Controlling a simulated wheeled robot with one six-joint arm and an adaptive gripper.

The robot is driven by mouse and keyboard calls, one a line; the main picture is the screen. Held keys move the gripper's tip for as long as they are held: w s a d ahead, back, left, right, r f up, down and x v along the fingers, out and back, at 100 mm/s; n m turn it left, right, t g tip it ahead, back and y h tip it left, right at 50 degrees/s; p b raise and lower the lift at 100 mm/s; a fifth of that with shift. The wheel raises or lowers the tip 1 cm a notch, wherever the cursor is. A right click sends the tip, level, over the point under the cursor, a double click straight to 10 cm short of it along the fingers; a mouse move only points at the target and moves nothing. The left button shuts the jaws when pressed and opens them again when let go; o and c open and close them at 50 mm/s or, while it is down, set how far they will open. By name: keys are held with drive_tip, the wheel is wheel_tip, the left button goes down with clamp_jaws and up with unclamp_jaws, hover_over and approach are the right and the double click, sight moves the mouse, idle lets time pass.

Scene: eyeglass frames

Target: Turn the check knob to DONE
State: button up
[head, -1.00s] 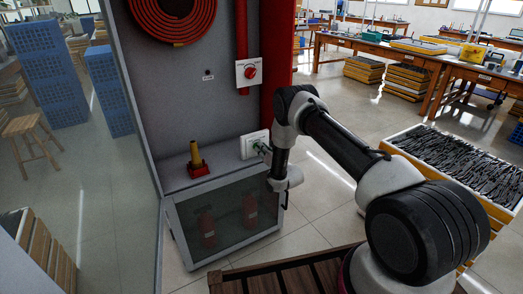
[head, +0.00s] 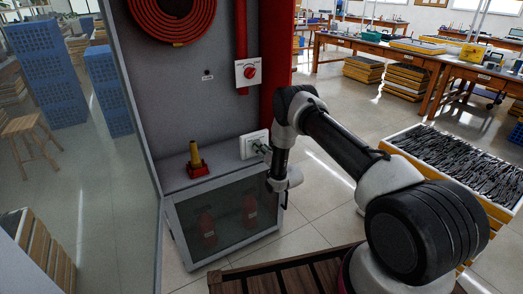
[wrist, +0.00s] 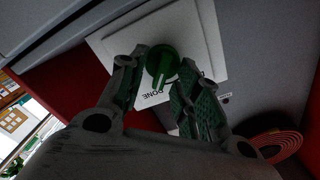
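The check knob (wrist: 161,60) is green and round, on a white square plate (wrist: 205,40), in the wrist view. A lighter green bar on it points down in that view, toward the dark lettering DONE (wrist: 155,93), which appears upside down and partly hidden. In the head view the white plate (head: 247,144) is on the cabinet's lower ledge, and the knob is mostly hidden by my gripper (head: 263,153). In the wrist view my gripper (wrist: 163,58) has its fingers apart on both sides of the knob, with narrow gaps visible; contact is unclear.
A yellow-topped red fitting (head: 196,161) stands on the ledge left of the plate. A glass-fronted box (head: 225,210) with red extinguishers lies below.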

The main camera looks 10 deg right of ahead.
drive_tip(key=v, duration=1.2)
